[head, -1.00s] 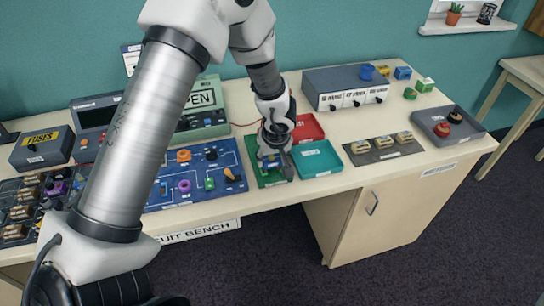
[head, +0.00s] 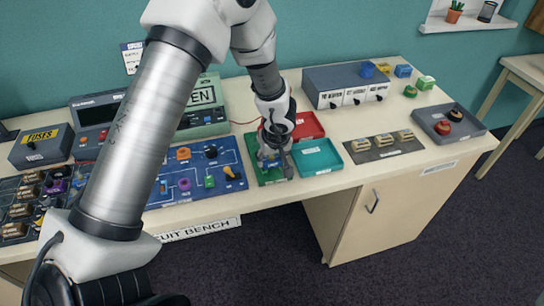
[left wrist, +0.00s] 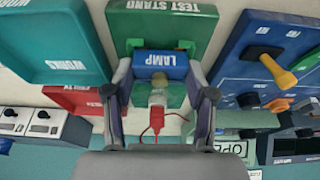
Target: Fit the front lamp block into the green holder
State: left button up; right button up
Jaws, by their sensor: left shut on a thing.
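My left gripper (head: 274,160) is over the green holder (head: 262,181), marked TEST STAND in the left wrist view (left wrist: 193,27). Its two fingers are shut on the blue lamp block (left wrist: 160,60), whose LAMP label and pale bulb show between them. The block overlaps the holder in the wrist view; I cannot tell whether it is seated or just above. In the head view the gripper hides most of the block. My right gripper is in neither view.
A teal tray (head: 318,168) and a red tray (head: 311,132) stand close right of the holder. A blue circuit board (head: 208,188) lies close left. A red lead (left wrist: 156,122) shows behind the block. A dark mat (head: 360,154) with several pale blocks lies further right.

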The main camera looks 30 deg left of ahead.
pick_arm(q)
jog(key=shift+f, duration=0.2)
jog(key=o, duration=1.2)
jog(key=shift+o, duration=0.2)
jog(key=shift+o, duration=1.4)
jog(key=shift+r, duration=0.1)
notch_tip(320, 180, up, 8)
jog(key=p, duration=1)
